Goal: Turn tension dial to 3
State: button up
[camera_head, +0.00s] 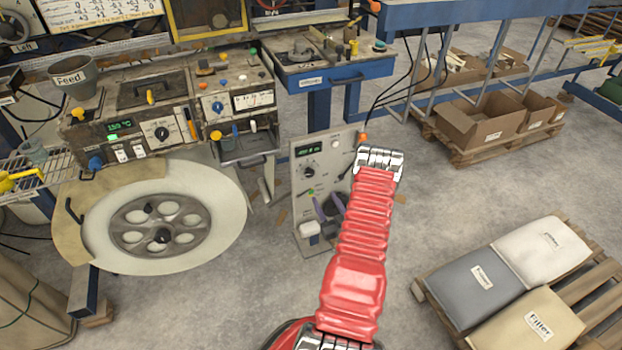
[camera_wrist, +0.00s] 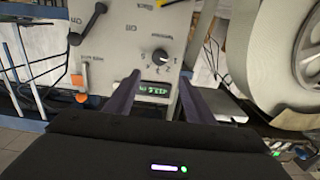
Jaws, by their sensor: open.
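A pale upright control panel (camera_head: 300,207) stands near the centre of the head view. It carries a black dial (camera_head: 309,172) below a green-lit display (camera_head: 308,150). In the wrist view the panel appears upside down, with the dial (camera_wrist: 161,56) beyond the display (camera_wrist: 153,88). The small label by the dial and the display's value are too blurred to read surely. My gripper (camera_wrist: 159,77) is open and empty, its two purple fingers either side of the display in that view. The dial lies beyond the fingertips, apart from them. The fingers also show before the lower panel in the head view.
A black lever (camera_wrist: 90,25) sticks out from the panel in the wrist view. A large white reel (camera_head: 215,215) stands left of the panel, below a worn control bench (camera_head: 130,125). A pallet with sacks (camera_head: 541,250) lies at right. Open grey floor lies between.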

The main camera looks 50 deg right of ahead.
aim_at(309, 174)
jog(key=shift+w, duration=0.1)
jog(key=x, duration=1.3)
jog(key=shift+w+d, duration=0.2)
jog(key=shift+w, duration=0.05)
jog(key=shift+c, duration=0.5)
jog(key=c, duration=0.9)
jog(key=shift+a, duration=0.2)
